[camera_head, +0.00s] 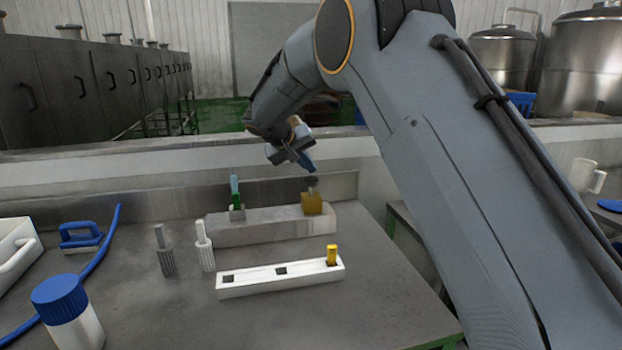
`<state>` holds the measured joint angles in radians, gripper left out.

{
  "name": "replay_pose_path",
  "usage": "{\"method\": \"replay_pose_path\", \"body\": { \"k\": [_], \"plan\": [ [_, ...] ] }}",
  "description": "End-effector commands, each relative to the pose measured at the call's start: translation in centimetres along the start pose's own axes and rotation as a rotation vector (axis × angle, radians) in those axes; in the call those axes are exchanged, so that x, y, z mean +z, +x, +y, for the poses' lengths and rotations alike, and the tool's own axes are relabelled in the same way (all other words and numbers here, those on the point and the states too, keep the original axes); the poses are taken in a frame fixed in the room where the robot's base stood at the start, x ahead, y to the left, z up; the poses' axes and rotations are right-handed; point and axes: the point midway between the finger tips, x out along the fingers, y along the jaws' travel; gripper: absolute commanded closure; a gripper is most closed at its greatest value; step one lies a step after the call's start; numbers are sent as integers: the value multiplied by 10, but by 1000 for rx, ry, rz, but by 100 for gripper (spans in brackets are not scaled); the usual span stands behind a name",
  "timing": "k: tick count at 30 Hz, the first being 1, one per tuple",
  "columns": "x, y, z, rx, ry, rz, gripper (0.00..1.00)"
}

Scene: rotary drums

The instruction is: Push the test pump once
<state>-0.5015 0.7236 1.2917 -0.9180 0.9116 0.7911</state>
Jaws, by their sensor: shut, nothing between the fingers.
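A long grey block (268,229) stands at the back of the worktop and carries two small devices. At its right end is a brass-coloured block (313,204) with a dark knob (312,181) on top. At its left end is a green piece with a light blue stem (235,188) in a grey holder. I cannot tell for certain which one is the test pump. My gripper (310,170) is shut and empty, pointing down just above the dark knob. Whether it touches the knob is not clear.
A white rack (280,279) with a yellow peg (332,254) lies in front. Two ribbed upright pieces (166,258) (204,252) stand left of it. A blue-capped bottle (67,312), a blue hose (98,262) and a blue-handled brush (81,237) are at the left. The front right worktop is clear.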

Motion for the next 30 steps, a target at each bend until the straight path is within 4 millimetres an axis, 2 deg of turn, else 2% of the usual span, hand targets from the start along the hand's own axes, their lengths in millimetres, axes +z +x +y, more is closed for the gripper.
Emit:
{"method": "replay_pose_path", "body": {
  "k": [11, 25, 30],
  "plan": [
    [-2, -2, 2, 0, 0, 0, 100],
    [-22, -31, 23, 0, 1, 1, 100],
    [-26, -36, 26, 1, 0, 0, 100]
  ]
}}
